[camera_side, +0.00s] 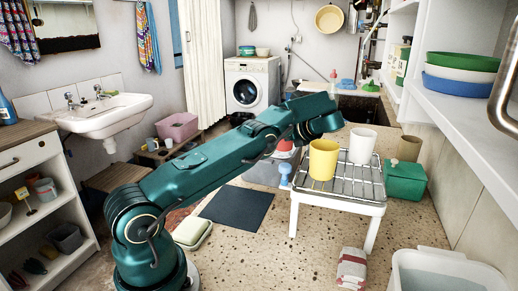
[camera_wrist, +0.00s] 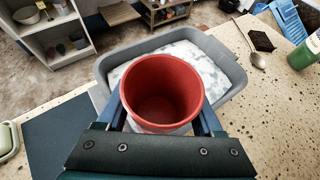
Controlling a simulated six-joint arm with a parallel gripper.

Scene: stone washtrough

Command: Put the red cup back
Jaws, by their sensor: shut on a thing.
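The red cup (camera_wrist: 162,90) is between the two fingers of my gripper (camera_wrist: 162,118) in the wrist view, with its open mouth facing the camera. My gripper is shut on it. In the side view the red cup (camera_side: 286,146) shows only in part below my arm, which hides most of my gripper. The cup is over or near a grey basin (camera_wrist: 104,66) with white, foamy-looking contents. A white-legged wire rack (camera_side: 347,190) stands to the right, holding a yellow cup (camera_side: 323,160) and a white cup (camera_side: 362,146).
A green box (camera_side: 405,182) and a brown cup (camera_side: 409,148) are right of the rack. A dark mat (camera_side: 237,208) lies left.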

